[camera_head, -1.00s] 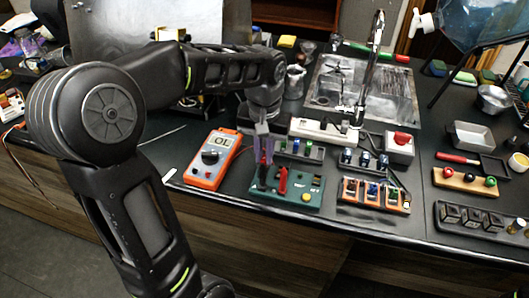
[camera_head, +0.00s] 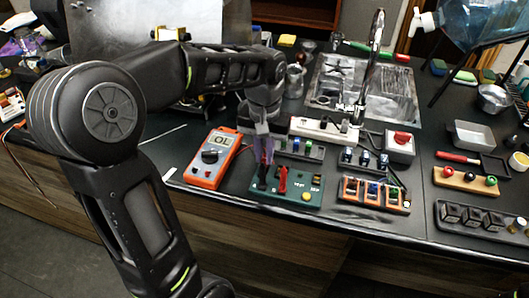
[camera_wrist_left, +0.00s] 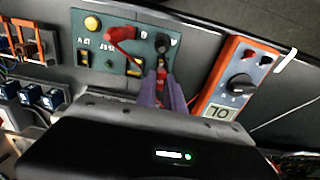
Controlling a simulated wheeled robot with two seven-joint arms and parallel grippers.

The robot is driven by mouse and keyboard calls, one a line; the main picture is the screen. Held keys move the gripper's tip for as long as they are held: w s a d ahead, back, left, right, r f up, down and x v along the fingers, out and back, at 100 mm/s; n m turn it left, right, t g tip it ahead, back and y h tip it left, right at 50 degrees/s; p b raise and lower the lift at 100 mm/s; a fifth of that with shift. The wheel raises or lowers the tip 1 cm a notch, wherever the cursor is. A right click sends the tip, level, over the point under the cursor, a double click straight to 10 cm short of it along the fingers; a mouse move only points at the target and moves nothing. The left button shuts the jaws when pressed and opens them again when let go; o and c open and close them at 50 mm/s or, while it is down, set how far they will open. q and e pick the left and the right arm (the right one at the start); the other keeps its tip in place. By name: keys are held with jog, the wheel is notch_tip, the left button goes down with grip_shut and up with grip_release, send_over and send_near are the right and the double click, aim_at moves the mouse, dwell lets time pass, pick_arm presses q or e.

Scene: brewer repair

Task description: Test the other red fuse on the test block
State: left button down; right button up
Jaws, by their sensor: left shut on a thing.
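The green test block (camera_head: 301,199) lies on the dark bench and carries red and black parts and a yellow button (camera_wrist_left: 92,23). My left gripper (camera_head: 263,176) points down over the block's left part. In the left wrist view, its purple fingers (camera_wrist_left: 161,92) are shut on a small red fuse (camera_wrist_left: 161,76), beside the black part (camera_wrist_left: 163,43) of the block. I cannot tell whether the fuse touches the contacts. A red lever (camera_head: 282,179) stands to the right of the fingers. The orange multimeter (camera_head: 211,158) left of the block reads OL. My right gripper is not in view.
Behind the block is a rack of fuses (camera_head: 300,149). To the right are an orange-framed rack (camera_head: 375,194), several blue-topped parts (camera_head: 364,158) and a white box with a red button (camera_head: 400,146). A white power strip (camera_head: 324,130) lies behind. The bench's front edge is close.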

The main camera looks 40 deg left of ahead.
pick_arm(q)
jog(key=shift+f+b, duration=0.4)
jog(key=shift+f, duration=0.2)
dwell(1.1)
jog(key=shift+r, duration=0.15)
dwell(2.0)
jog(key=shift+r+p, duration=2)
jog(key=shift+r, duration=0.4)
